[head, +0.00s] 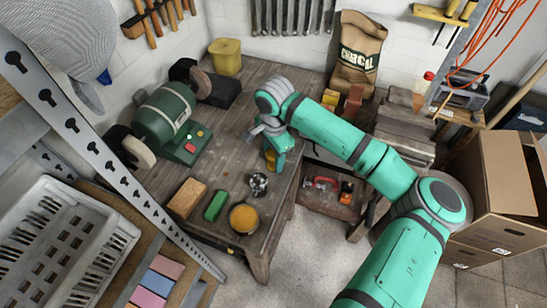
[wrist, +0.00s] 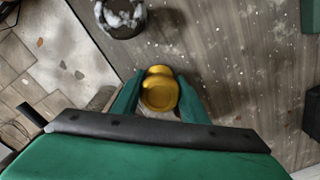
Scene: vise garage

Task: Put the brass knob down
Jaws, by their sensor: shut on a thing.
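The brass knob (wrist: 160,92) is round and golden yellow. In the wrist view it sits between the two green fingers of my gripper (wrist: 158,100), which is shut on it. In the head view my gripper (head: 272,158) is over the right part of the wooden workbench (head: 235,125), near its edge. A yellow bit of the knob (head: 270,160) shows beside the fingers there. I cannot tell whether the knob touches the bench top.
A dark cup with grey-white stuff (head: 258,184) stands near the gripper, and also shows in the wrist view (wrist: 122,18). A tin of amber contents (head: 243,218), a green block (head: 216,205), a brown block (head: 187,198) and a green bench grinder (head: 168,120) stand on the bench.

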